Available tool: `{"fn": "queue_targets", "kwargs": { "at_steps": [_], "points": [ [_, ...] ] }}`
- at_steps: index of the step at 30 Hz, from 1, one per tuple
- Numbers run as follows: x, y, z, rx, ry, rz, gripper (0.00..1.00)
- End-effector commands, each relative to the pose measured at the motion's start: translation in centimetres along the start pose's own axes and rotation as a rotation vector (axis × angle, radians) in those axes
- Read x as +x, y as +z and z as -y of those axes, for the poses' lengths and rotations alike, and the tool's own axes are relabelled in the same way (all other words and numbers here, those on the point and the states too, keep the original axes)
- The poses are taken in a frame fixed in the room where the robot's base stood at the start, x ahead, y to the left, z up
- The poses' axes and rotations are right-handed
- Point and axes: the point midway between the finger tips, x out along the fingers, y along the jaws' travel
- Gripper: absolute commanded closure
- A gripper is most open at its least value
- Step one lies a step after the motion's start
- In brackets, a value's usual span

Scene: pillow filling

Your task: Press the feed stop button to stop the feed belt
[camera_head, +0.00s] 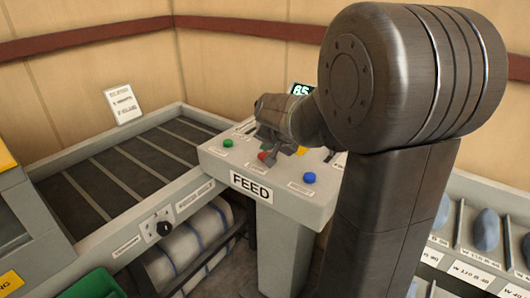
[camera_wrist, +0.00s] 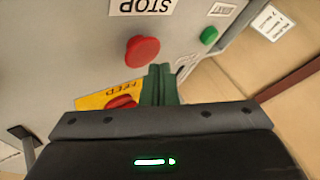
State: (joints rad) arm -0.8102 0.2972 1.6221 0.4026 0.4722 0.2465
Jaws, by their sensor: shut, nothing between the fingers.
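The grey control panel (camera_head: 226,151) with a FEED sign (camera_head: 252,187) stands in the middle of the head view. A red button (camera_head: 264,157) on its top also shows in the wrist view (camera_wrist: 142,50), beside a label reading STOP (camera_wrist: 146,6). A second red button (camera_wrist: 122,101) sits on a yellow plate (camera_wrist: 92,101) lettered FEED, partly hidden by my gripper body. In the head view my gripper (camera_head: 270,140) is over the panel; contact cannot be told.
A green button (camera_head: 228,143) is at the panel's left and a blue button (camera_head: 309,177) at its right. The dark feed belt (camera_head: 130,165) lies left, with a black knob (camera_head: 163,228) on its frame. Bins of grey-blue lumps (camera_head: 487,229) stand right.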

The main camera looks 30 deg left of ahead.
Motion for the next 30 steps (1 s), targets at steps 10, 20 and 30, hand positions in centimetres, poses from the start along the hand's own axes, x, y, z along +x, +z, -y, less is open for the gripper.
{"fn": "queue_targets", "kwargs": {
  "at_steps": [10,20,30],
  "points": [
    [-0.2,-0.2,0.2,0.0,0.0,-0.001,1.0],
    [-1.9,-1.4,1.4,0.0,-0.001,-0.001,1.0],
    [-3.8,-2.8,2.8,-0.001,0.0,-0.001,1.0]
  ]
}}
